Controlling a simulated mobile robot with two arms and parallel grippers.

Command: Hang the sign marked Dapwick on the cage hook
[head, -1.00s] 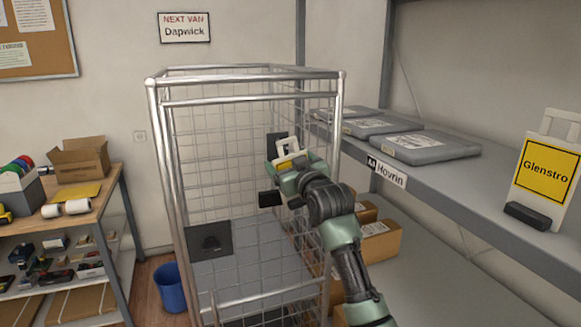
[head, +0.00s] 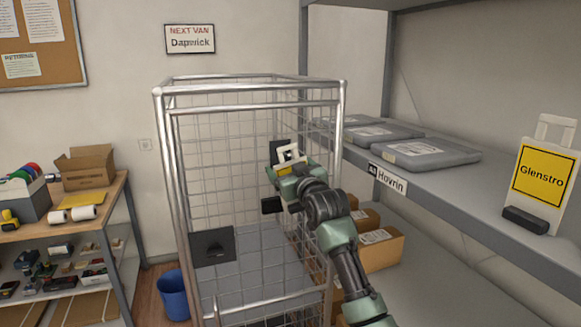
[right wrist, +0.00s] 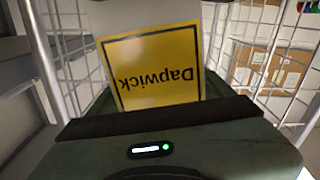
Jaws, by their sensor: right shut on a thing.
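My right gripper (head: 290,168) is shut on the Dapwick sign (head: 290,154). In the head view only the sign's white top and a bit of yellow show above the jaws. In the right wrist view its yellow face (right wrist: 155,70) reads "Dapwick" upside down. The gripper is at the cage's (head: 160,150) right side, below its top rail. A dark plate (head: 277,146) shows just behind the sign; I cannot tell if it bears a hook. My left gripper is not in view.
A workbench (head: 112,197) and a blue bin (head: 173,293) are at left.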

